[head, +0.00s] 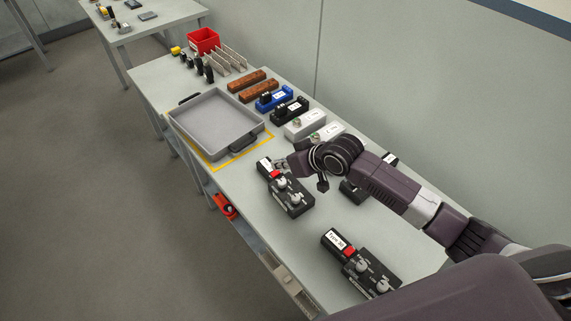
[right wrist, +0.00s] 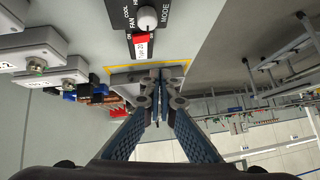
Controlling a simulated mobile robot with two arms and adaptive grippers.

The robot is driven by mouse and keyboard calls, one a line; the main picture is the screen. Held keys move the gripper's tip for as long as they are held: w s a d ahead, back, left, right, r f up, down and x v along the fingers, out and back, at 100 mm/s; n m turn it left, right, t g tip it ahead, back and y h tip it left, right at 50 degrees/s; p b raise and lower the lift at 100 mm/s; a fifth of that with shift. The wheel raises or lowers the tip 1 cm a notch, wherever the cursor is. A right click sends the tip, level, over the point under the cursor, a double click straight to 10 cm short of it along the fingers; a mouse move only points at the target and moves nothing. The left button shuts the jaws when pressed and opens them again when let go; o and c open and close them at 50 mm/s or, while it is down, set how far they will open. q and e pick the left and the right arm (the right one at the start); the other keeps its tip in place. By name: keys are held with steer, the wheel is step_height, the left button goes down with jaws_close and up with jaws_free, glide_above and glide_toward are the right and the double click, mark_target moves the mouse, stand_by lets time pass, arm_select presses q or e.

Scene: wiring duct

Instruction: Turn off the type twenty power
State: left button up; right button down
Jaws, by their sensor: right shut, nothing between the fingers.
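The type 20 control box (head: 292,203) is black with grey knobs, a red power switch (head: 275,174) and a white label; it lies on the table beside the grey tray. In the right wrist view its label (right wrist: 142,50), red switch (right wrist: 139,37) and a grey mode knob (right wrist: 147,18) show at the top. My right gripper (head: 281,164) is shut and empty, close to the label and switch end of this box. Its fingers (right wrist: 160,75) meet in the right wrist view just below the label. I cannot tell whether they touch the box. My left gripper is not in view.
A similar Type 30 box (head: 362,269) lies nearer; another black box (head: 353,191) is partly hidden behind my right arm. The grey tray (head: 213,124) sits inside a yellow outline. Blue, black, brown and grey parts line the table's back, with a red bin (head: 203,41) at the far end.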

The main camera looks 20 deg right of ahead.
steer(key=shift+s+a+b+v, duration=0.1)
steer(key=shift+a+b+v, duration=0.05)
steer(key=shift+v, duration=0.7)
steer(key=shift+s+a+b+v, duration=0.1)
steer(key=shift+a+v, duration=0.05)
steer(key=shift+v, duration=0.65)
steer(key=shift+s+a+b+v, duration=0.1)
steer(key=shift+a+b+v, duration=0.1)
steer(key=shift+v, duration=0.65)
steer(key=shift+a, duration=0.15)
